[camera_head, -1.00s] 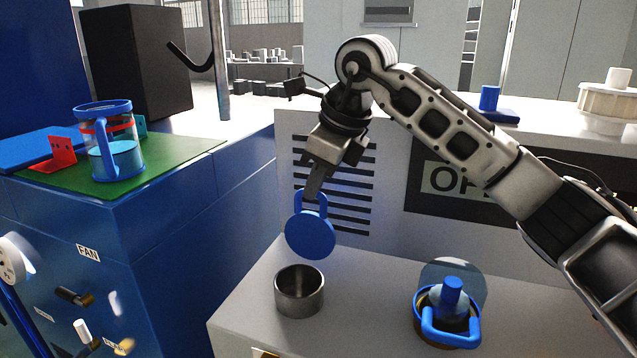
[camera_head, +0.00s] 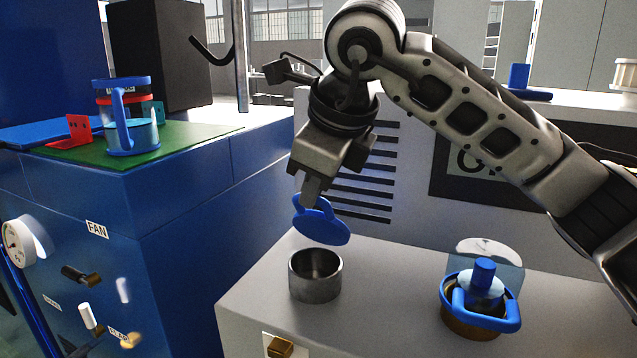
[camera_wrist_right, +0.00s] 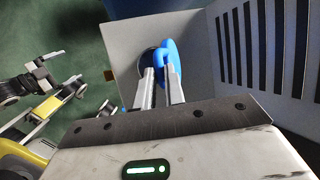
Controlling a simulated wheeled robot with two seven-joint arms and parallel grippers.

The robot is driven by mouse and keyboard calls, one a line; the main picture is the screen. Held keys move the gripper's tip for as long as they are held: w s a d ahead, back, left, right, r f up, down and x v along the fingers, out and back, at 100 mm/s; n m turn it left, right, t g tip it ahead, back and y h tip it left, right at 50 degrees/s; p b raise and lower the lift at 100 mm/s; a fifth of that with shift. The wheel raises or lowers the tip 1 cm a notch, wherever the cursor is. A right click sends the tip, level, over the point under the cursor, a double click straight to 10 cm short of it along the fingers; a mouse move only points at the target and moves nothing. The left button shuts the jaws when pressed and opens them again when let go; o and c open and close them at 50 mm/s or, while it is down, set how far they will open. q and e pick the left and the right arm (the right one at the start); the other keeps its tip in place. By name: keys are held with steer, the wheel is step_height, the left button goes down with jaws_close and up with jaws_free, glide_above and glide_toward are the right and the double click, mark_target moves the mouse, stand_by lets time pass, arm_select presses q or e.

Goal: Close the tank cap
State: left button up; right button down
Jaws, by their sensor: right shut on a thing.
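The blue tank cap (camera_head: 322,226) is a round disc with a loop handle. My right gripper (camera_head: 312,200) is shut on its handle and holds it tilted, just above the open metal tank neck (camera_head: 315,278). The cap and the neck look apart. In the right wrist view the cap (camera_wrist_right: 172,62) shows at the tips of my right gripper (camera_wrist_right: 160,75), with the dark round neck opening (camera_wrist_right: 152,58) partly behind it. My left gripper is not in view.
A second opening with a blue handled lid (camera_head: 484,300) and a clear cover stands to the right on the same grey top (camera_head: 390,290). A blue cabinet (camera_head: 190,220) with a gauge and knobs is on the left. A clear blue-rimmed jug (camera_head: 128,120) stands on its green mat.

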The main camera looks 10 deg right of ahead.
steer(key=shift+f, duration=0.1)
stand_by(0.3)
steer(key=c, duration=1.5)
jaws_free()
steer(key=v, duration=1.6)
steer(key=shift+p, duration=0.3)
